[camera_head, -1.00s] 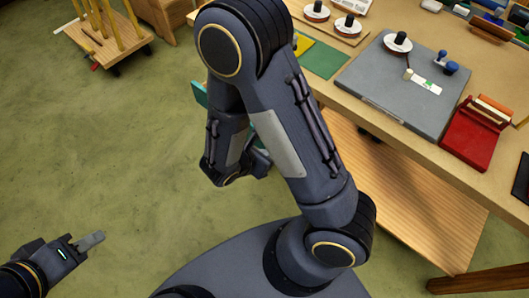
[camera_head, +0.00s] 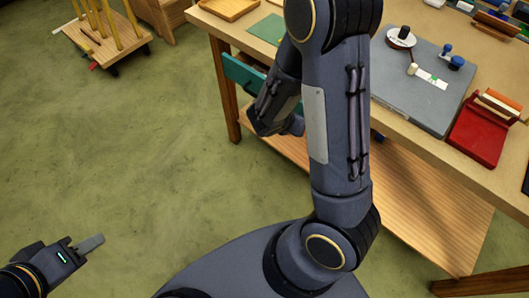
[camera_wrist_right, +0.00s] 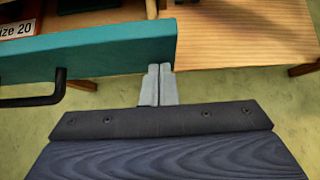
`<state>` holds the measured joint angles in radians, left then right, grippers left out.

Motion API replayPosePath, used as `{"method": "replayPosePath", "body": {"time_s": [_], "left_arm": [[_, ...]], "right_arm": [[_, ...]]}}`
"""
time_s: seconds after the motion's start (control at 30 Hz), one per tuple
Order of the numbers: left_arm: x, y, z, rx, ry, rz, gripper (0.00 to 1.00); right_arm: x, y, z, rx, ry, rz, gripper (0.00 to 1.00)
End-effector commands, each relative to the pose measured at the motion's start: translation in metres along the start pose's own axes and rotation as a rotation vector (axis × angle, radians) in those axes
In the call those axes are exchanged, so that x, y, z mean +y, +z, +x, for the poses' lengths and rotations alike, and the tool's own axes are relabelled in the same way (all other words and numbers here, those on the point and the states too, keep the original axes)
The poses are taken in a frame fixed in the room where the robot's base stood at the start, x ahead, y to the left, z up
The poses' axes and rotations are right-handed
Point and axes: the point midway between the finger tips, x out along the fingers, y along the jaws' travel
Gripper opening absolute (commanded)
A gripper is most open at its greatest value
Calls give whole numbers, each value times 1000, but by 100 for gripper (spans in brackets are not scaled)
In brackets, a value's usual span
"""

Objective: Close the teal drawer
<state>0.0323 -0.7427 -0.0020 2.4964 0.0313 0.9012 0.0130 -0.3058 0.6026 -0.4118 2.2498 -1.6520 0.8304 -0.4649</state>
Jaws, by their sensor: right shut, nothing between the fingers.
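The teal drawer (camera_head: 240,72) sits under the table's left part in the head view, partly hidden by my right arm. In the right wrist view its teal front (camera_wrist_right: 110,52) stands out beyond the table edge, with a dark handle (camera_wrist_right: 48,98) at the left and part of its inside showing behind. My right gripper (camera_wrist_right: 159,68) is shut and empty, its tips at the right end of the teal front; I cannot tell whether they touch. My arm hides it in the head view. My left gripper (camera_head: 95,242) is low at the left over the floor, far from the drawer.
A wooden shelf (camera_head: 430,220) lies below. A wheeled cart (camera_head: 95,40) stands at the back left. The floor at left is clear.

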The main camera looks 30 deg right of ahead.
Motion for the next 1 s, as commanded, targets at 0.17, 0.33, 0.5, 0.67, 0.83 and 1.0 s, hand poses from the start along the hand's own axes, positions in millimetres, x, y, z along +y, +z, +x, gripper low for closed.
{"method": "replayPosePath", "body": {"time_s": [0.17, 0.33, 0.5, 0.67, 0.83, 1.0], "left_arm": [[-3, 3, 6, 0, 0, 0, 36], [-4, 4, 8, 0, 0, 0, 36], [-4, 4, 9, 0, 0, 0, 36], [-4, 4, 9, 0, 0, 0, 36], [-4, 4, 9, 0, 0, 0, 36], [-4, 4, 9, 0, 0, 0, 36]], "right_arm": [[0, 28, 29, -1, -1, 4, 0], [0, 46, 46, -1, -2, 3, 0], [0, 56, 56, 0, 0, 1, 0], [1, 60, 60, -2, 0, 1, 0], [1, 62, 60, -6, 0, 2, 0], [0, 64, 60, -10, -2, 3, 0]]}}
